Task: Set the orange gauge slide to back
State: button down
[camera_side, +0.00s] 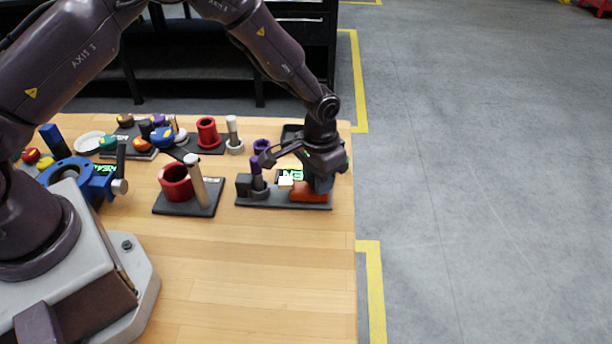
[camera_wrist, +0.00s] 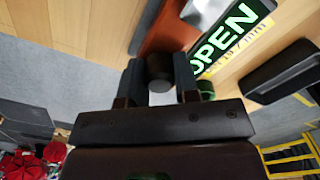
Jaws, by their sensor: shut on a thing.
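The orange gauge slide (camera_side: 308,192) sits at the right end of a dark base plate (camera_side: 270,203) near the table's right edge. It also shows in the wrist view (camera_wrist: 170,32) as an orange block. My gripper (camera_side: 321,182) is down at the slide's right part. In the wrist view my gripper's two fingers (camera_wrist: 159,84) stand on either side of a dark round knob (camera_wrist: 160,67) at the slide's near end and are shut on it. The fingers hide parts of the slide, and the side view does not show the knob clearly.
A lit green OPEN sign (camera_wrist: 228,38) lies beside the slide. A dark post with a purple top (camera_side: 257,172) stands on the plate's left part. A red cup (camera_side: 176,182) and several coloured parts stand further left. The table front is clear.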

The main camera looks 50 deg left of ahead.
jog(key=shift+w+d, duration=0.25)
jog(key=c, duration=0.8)
grip_release()
jog(key=shift+c, duration=0.2)
jog(key=shift+s, duration=0.1)
jog(key=shift+a+r, duration=0.1)
jog(key=shift+r, duration=0.15)
notch_tip(320, 180, up, 13)
jog(key=shift+f, duration=0.2)
